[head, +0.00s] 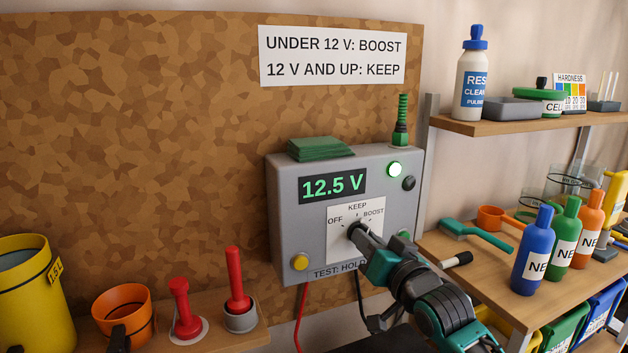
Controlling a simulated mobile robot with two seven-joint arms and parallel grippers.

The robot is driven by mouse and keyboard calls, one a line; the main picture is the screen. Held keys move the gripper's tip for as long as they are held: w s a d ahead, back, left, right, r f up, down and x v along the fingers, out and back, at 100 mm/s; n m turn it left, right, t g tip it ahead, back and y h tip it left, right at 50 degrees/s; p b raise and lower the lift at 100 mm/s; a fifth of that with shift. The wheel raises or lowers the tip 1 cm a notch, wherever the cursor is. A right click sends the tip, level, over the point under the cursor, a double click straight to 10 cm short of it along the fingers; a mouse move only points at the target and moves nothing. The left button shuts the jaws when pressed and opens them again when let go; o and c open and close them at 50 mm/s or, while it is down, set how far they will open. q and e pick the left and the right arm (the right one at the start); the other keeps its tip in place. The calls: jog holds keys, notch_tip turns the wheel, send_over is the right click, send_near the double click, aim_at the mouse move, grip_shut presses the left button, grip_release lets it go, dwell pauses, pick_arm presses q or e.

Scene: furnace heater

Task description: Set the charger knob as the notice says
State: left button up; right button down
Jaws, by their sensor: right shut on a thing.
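The notice (333,57) on the corkboard reads "UNDER 12 V: BOOST" and "12 V AND UP: KEEP". Below it hangs the grey charger box (292,222). Its display (332,186) reads 12.5 V in green. The dial plate (340,213) carries the marks OFF at left, KEEP at top and BOOST at right. My right gripper (356,230) reaches in from the lower right and is shut on the charger knob at the middle of the dial. The gripper hides most of the knob, so I cannot tell which mark it points to. My left gripper is out of view.
A yellow button (299,262) and a lit lamp (394,169) are on the charger. The label "TEST: HOLD" is partly covered by my gripper. Red and black cables hang below. Bottles (533,248) stand on the shelf at right; red plungers (237,282) stand at lower left.

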jog(key=shift+n, duration=0.9)
jog(key=shift+n+p, duration=0.4)
jog(key=shift+n, duration=0.5)
jog(key=c, duration=1.6)
grip_release()
jog(key=shift+n, duration=0.5)
jog(key=o, duration=0.6)
jog(key=v, duration=0.7)
